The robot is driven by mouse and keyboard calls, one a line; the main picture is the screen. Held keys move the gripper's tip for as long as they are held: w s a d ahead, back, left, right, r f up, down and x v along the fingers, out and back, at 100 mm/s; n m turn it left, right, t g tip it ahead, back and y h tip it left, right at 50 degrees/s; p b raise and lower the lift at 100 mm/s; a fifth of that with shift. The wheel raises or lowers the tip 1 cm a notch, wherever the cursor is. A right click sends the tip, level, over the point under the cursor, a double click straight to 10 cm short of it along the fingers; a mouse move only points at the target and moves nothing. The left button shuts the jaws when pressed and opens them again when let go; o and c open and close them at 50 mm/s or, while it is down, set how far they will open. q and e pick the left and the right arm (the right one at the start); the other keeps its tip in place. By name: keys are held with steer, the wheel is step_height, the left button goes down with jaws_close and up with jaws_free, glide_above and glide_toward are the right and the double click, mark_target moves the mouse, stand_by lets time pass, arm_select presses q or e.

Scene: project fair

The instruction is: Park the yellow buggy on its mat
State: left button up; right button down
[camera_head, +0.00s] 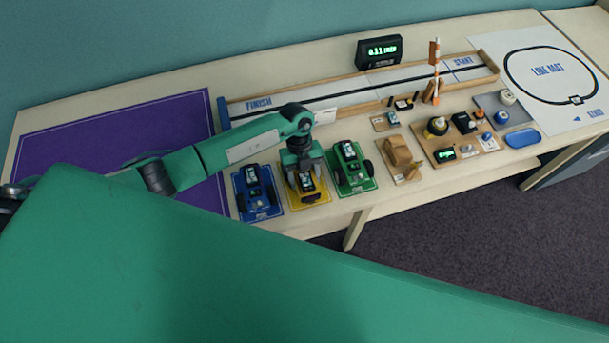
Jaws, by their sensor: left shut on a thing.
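The yellow buggy (308,185) is at the yellow mat (294,203), between the blue mat and the green mat. My left gripper (304,168) comes down from above and is shut on the buggy, hiding its rear part. The buggy's front points toward the near edge of the table. I cannot tell whether its wheels touch the mat or hang just above it. My right gripper is not in view.
A blue buggy (253,185) stands close on the left and a green buggy (350,165) close on the right, each on its mat. A wooden track (390,82) runs behind. A wooden piece (398,150) and several parts lie further right. The purple mat (80,135) is clear.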

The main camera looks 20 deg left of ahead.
arm_select(q)
steer(key=o, duration=1)
steer(key=b+v, duration=0.3)
steer(key=v, duration=1.1)
steer(key=shift+f, duration=0.15)
